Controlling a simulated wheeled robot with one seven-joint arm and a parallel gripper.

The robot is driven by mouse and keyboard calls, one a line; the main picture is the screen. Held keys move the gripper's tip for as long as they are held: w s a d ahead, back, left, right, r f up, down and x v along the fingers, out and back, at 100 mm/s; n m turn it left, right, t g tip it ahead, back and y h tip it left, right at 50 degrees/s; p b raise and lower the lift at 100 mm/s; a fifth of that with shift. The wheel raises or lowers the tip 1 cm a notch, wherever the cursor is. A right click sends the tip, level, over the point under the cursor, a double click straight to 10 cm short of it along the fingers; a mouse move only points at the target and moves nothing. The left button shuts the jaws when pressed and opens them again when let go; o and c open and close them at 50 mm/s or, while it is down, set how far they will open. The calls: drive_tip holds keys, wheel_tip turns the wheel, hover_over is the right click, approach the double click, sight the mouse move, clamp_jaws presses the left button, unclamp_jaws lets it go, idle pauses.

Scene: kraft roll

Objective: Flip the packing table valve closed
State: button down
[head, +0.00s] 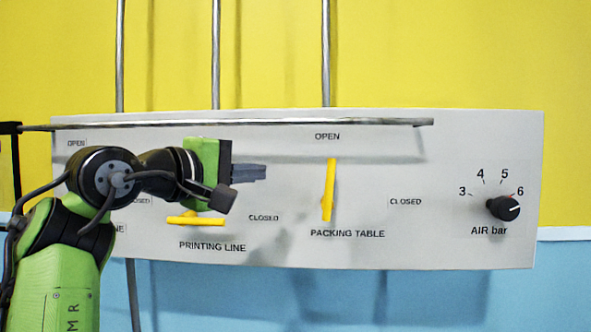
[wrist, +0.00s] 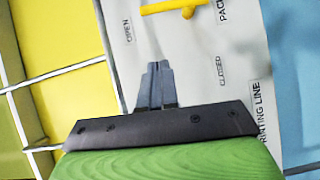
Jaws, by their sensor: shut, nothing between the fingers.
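The packing table valve has a yellow lever (head: 329,190) that stands upright, its upper end toward the OPEN label (head: 327,136). Its CLOSED label (head: 405,202) is to the right. The yellow lever also shows at the top edge of the wrist view (wrist: 175,7), partly cut off. My gripper (head: 264,172) is left of this lever, apart from it, with its fingers pointing right. The fingers are together and empty, and in the wrist view (wrist: 157,66) they point toward the lever.
A metal bar (head: 330,122) runs across the panel's upper part, above my gripper. The printing line lever (head: 190,221) lies horizontal below my gripper. A black air knob (head: 503,208) is at the far right. The panel (head: 450,160) between valve and knob is clear.

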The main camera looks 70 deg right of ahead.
drive_tip(key=p, duration=0.2)
approach(329, 188)
drive_tip(key=w+d+r, duration=0.3)
drive_tip(key=d, duration=0.2)
drive_tip(key=s, duration=0.1)
drive_tip(key=s+d, duration=0.2)
drive_tip(key=s, duration=0.1)
drive_tip(key=shift+f, duration=0.35)
